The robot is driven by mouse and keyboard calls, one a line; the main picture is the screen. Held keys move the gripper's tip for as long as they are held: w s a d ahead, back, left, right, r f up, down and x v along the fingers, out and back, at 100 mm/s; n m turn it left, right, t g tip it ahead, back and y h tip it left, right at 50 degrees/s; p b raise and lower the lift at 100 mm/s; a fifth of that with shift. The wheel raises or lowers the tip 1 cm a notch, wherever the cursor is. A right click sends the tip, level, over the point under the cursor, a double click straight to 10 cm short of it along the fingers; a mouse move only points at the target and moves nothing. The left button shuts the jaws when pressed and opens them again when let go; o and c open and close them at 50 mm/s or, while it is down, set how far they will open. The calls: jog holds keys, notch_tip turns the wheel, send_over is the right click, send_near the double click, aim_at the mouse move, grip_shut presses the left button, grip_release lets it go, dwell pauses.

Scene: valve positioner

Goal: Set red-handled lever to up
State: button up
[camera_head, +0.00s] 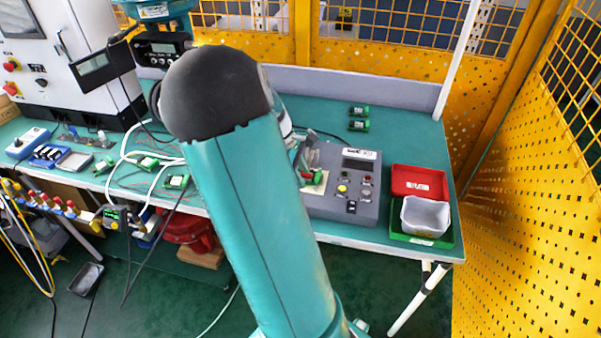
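A grey control box (345,207) stands on the teal bench, right of my teal arm. A small red part (306,175) shows on a pale plate at the box's left side, close to the arm's edge. It may be the red-handled lever, but it is too small and partly covered to tell its position. The box also has a yellow button (342,188), a small display (358,155) and several small knobs. My arm fills the middle of the view and covers the area left of the box. My gripper is not visible.
Two green parts (358,126) lie behind the control box. Yellow mesh fencing (530,200) closes the right and back. Cables and green parts clutter the left bench.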

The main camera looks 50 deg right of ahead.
jog(key=shift+c, duration=0.2)
grip_shut()
jog(key=shift+r, duration=0.15)
